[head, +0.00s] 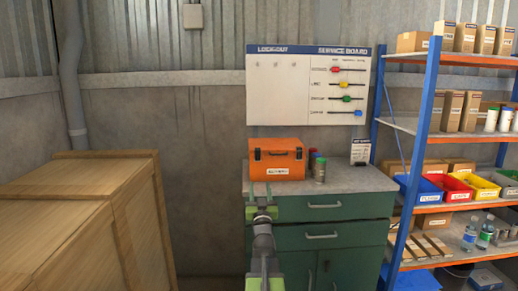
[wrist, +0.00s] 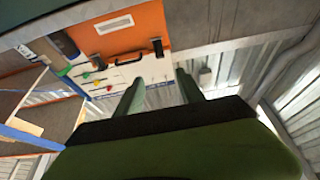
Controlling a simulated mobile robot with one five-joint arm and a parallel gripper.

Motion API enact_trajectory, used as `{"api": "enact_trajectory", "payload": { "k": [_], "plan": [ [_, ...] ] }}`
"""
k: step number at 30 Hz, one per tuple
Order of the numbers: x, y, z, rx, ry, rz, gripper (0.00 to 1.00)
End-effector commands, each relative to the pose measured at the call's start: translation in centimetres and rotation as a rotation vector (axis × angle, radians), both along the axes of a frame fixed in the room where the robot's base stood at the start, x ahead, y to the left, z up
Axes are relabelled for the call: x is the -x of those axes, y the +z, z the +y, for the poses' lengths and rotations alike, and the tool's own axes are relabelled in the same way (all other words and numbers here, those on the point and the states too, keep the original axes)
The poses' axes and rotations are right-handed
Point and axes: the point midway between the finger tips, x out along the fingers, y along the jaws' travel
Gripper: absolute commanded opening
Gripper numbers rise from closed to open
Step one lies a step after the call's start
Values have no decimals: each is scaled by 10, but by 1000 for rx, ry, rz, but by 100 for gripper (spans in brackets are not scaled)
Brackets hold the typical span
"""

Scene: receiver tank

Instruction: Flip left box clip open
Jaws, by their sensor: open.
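The orange box (head: 270,170) stands on the green cabinet, its front with a white label facing me. Its left clip (head: 257,154) is small and black, near the front's upper left edge. In the wrist view, which is turned over, the box (wrist: 150,22) fills the top and this clip (wrist: 157,47) shows on the right. The other clip (head: 299,154) is at the upper right. Whether either clip is latched is too small to tell. My gripper (head: 260,190) is open and empty, in front of the box's lower left, apart from the clip; its fingers (wrist: 160,82) show in the wrist view.
A lockout board (head: 280,95) hangs behind. Shelving (head: 420,130) stands right, a wooden crate (head: 75,200) left. Floor space lies between crate and cabinet.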

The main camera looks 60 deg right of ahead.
Motion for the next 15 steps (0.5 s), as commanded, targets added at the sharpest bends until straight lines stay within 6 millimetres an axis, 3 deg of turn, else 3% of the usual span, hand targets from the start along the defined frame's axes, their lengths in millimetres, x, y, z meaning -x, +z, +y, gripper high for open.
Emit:
{"api": "enact_trajectory", "payload": {
  "k": [8, 15],
  "plan": [
    [-6, 8, -8, 1, 0, -1, 45],
    [-36, 32, -51, 1, 0, -2, 45]
  ]
}}
